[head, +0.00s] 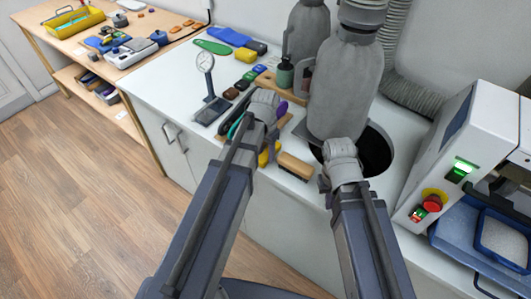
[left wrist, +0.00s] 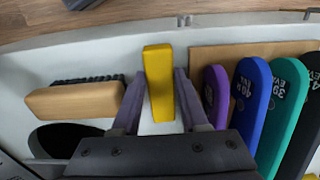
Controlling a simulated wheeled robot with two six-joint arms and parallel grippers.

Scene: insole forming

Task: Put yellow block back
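A yellow block (left wrist: 158,70) lies on the white worktop between the two fingers of my left gripper (left wrist: 157,78) in the left wrist view. A small part of a yellow item (head: 264,158) shows beside my left arm in the head view. My left wrist (head: 262,105) hides most of that spot. My right gripper (head: 341,158) is over the worktop near the dark round opening; its fingers cannot be made out.
A wooden brush (left wrist: 75,98) lies left of the block. Purple (left wrist: 214,92), blue (left wrist: 248,95) and green (left wrist: 285,105) insoles stand at right, by a wooden board (left wrist: 225,58).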

